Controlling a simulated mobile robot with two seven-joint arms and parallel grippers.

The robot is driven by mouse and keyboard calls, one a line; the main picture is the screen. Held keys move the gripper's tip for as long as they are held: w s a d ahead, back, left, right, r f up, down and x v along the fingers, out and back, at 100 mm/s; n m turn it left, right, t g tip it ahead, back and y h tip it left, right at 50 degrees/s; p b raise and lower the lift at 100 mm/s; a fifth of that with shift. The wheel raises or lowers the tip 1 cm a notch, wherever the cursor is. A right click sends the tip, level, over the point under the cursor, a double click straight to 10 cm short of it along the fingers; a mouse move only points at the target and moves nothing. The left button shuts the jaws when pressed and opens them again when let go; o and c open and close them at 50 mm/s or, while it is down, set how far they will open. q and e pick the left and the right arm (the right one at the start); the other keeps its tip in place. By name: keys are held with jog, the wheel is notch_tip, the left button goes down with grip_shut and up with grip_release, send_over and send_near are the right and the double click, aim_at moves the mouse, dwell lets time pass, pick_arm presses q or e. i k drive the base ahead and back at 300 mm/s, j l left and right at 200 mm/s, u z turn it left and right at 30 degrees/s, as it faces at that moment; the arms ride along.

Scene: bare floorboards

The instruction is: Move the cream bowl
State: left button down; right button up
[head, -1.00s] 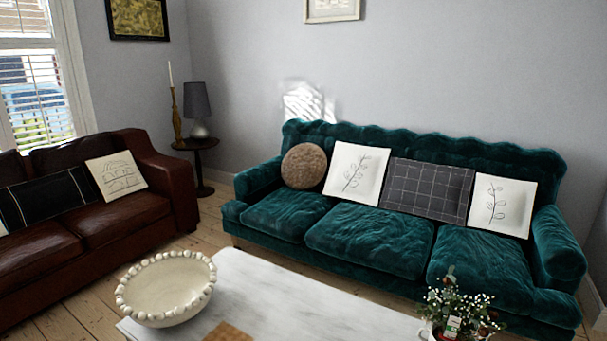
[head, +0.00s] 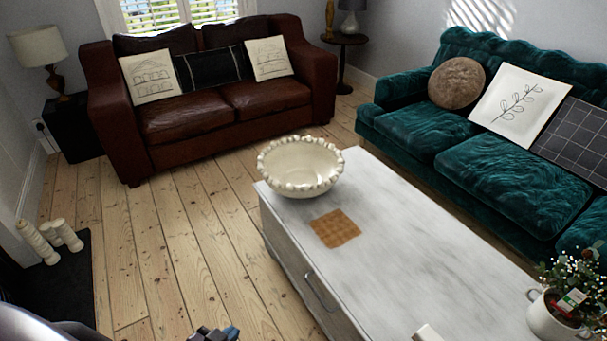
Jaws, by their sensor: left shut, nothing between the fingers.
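The cream bowl (head: 300,167) stands upright on the far left end of the white coffee table (head: 390,230). It is round, with a beaded rim, and looks empty. My left gripper (head: 214,333) shows only in part at the bottom edge, over the floorboards. It is shut and empty, well short of the bowl and apart from it. My right gripper is not in view.
A brown checked square (head: 335,228) lies near the bowl. A potted plant (head: 562,305) stands on the table at right. A brown sofa (head: 215,95) and green sofa (head: 480,140) stand behind. Floorboards (head: 165,245) left of the table are clear.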

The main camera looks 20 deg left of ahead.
aim_at(297, 169)
jog(key=i+j+z, duration=0.2)
jog(key=j, duration=0.45)
jog(key=i+j+z, duration=0.25)
jog(key=j, duration=0.5)
jog(key=i+j+z, duration=0.2)
jog(key=j, duration=0.55)
jog(key=i+j+z, duration=0.2)
jog(key=j, duration=0.55)
jog(key=j+z, duration=0.2)
jog(key=j, duration=0.55)
